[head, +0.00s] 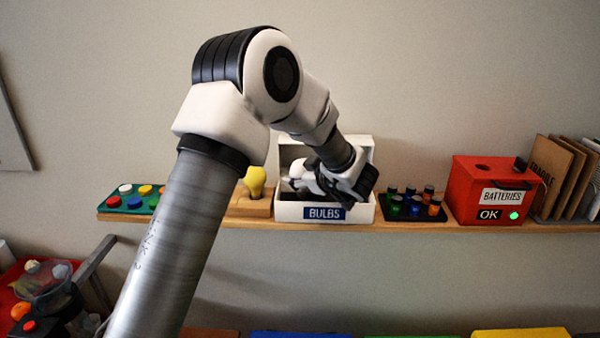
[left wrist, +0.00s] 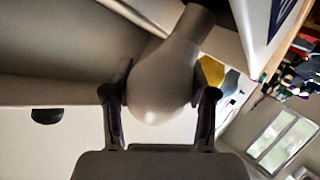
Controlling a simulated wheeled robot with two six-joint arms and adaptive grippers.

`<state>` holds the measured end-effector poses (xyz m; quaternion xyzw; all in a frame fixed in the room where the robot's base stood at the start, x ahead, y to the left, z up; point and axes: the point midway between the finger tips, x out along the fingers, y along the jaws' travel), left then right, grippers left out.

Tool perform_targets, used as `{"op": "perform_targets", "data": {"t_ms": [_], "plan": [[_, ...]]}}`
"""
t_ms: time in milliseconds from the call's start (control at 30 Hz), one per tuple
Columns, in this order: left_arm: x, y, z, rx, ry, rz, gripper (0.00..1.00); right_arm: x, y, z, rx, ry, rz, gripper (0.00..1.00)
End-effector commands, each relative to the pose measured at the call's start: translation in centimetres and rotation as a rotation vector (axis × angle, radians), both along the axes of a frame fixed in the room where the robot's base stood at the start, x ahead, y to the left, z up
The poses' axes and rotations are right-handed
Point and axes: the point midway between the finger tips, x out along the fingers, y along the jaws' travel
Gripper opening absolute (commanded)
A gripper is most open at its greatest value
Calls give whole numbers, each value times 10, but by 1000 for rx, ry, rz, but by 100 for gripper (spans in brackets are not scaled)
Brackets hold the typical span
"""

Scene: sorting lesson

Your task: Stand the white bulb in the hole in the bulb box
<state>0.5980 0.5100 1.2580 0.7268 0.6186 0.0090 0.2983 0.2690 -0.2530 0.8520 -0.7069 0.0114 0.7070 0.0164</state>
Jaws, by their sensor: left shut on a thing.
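The white bulb (left wrist: 165,82) is between the two fingers of my left gripper (left wrist: 161,103) in the left wrist view, its round end toward the palm and its narrower neck pointing away, up and right. My left gripper (head: 306,183) is shut on it, at the opening of the bulb box (head: 360,212) in the head view. The bulb box is white with a raised back and a blue BULBS label; it also shows in the left wrist view (left wrist: 252,30). My wrist covers much of its inside, and I cannot make out the hole for certain. My right gripper is out of view.
A wooden shelf (head: 480,227) carries the box. Left of it are a yellow bulb (head: 254,180) on a wooden block (head: 247,207) and a green tray of coloured buttons (head: 127,202). Right are batteries in a black rack (head: 412,212) and a red BATTERIES box (head: 490,180).

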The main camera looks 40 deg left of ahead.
Motion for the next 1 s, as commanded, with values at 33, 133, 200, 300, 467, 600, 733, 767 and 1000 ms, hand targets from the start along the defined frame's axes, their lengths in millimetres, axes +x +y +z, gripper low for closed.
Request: {"op": "perform_targets", "data": {"t_ms": [33,133,200,300,467,600,733,767,1000], "plan": [[0,0,-1,0,0,0,37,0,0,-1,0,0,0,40],[0,0,-2,0,0,0,37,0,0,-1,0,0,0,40],[0,0,-3,0,0,0,37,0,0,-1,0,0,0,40],[0,0,-4,0,0,0,37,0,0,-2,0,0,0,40],[0,0,-6,0,1,0,37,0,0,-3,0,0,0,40],[0,0,-8,0,1,0,37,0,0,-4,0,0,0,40],[0,0,-9,0,1,0,37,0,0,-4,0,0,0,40],[0,0,-10,0,1,0,37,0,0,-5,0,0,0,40],[0,0,-11,0,1,0,37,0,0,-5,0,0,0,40]]}}
